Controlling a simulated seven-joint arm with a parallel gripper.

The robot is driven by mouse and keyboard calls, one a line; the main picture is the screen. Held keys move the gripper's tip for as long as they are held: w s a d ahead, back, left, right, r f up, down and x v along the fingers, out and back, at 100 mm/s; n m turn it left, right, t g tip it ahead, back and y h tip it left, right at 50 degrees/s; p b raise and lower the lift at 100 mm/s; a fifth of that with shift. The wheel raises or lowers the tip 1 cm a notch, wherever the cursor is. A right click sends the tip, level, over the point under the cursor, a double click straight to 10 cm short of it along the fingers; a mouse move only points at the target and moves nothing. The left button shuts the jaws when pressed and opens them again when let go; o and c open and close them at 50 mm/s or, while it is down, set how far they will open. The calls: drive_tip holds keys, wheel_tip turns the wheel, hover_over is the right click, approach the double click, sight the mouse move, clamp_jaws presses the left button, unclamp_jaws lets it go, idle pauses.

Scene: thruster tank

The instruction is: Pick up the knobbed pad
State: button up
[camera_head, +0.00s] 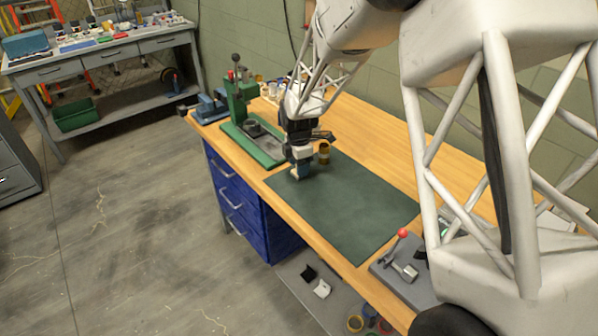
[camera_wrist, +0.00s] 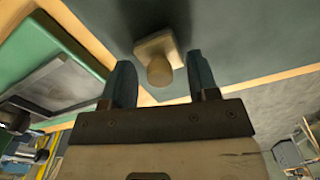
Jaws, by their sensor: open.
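The knobbed pad (camera_wrist: 153,44) is a small beige square block with a rounded knob (camera_wrist: 159,72) on it. It rests on the dark green mat (camera_head: 345,205) near the mat's edge. In the wrist view my gripper (camera_wrist: 159,62) is open, with its two blue fingers on either side of the knob. I see gaps between the knob and both fingers. In the head view my gripper (camera_head: 301,171) points down over the far left corner of the mat and mostly hides the pad.
A grey fixture with a red ball lever (camera_head: 403,233) lies at the near right. The mat's middle is clear.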

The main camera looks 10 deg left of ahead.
clamp_jaws()
idle(0.4)
drive_tip(key=shift+r, duration=0.15)
drive_tip(key=shift+r, duration=0.5)
drive_tip(key=shift+s+d+r, duration=0.1)
drive_tip(key=shift+s+r, duration=0.1)
drive_tip(key=shift+r, duration=0.4)
drive_tip(key=shift+s+d+r, duration=0.1)
drive_tip(key=shift+s+r, duration=0.05)
drive_tip(key=shift+r, duration=0.45)
drive_tip(key=s+d, duration=0.1)
drive_tip(key=s, duration=0.3)
drive_tip(key=s+d+r, duration=0.1)
drive_tip(key=s+d, duration=0.1)
drive_tip(key=s, duration=0.3)
drive_tip(key=s+d, duration=0.2)
drive_tip(key=s, duration=0.3)
drive_tip(key=shift+s+r, duration=0.15)
